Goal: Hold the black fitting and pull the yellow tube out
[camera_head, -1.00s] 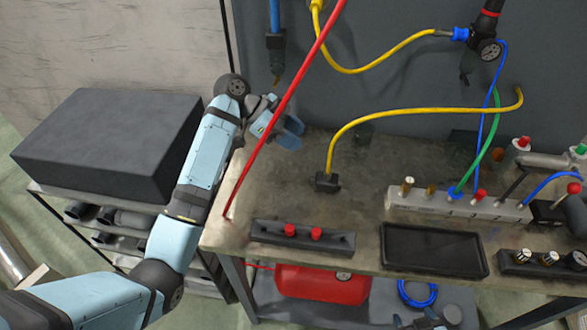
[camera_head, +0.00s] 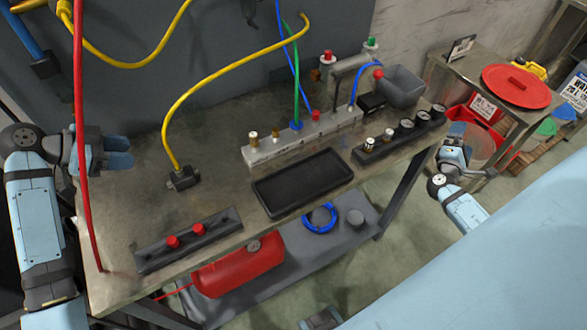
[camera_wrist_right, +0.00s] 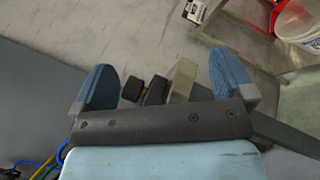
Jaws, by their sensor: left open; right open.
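The black fitting (camera_head: 183,179) sits on the bench top, left of the middle in the head view. The yellow tube (camera_head: 211,80) rises from it, bends and arches right toward the back panel. Its lower end meets the fitting. My left gripper (camera_head: 130,152) is open and empty, to the left of the fitting and apart from it, partly behind the red hose. My right gripper (camera_head: 458,135) is open, off the bench's right end and far from the fitting. In the right wrist view its two blue fingers (camera_wrist_right: 162,78) are spread wide with nothing gripped.
A red hose (camera_head: 80,150) runs down in front of my left arm. A bar with red knobs (camera_head: 190,240), a black tray (camera_head: 302,183) and a valve block (camera_head: 305,137) stand on the bench (camera_head: 120,215). Bare bench top surrounds the fitting.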

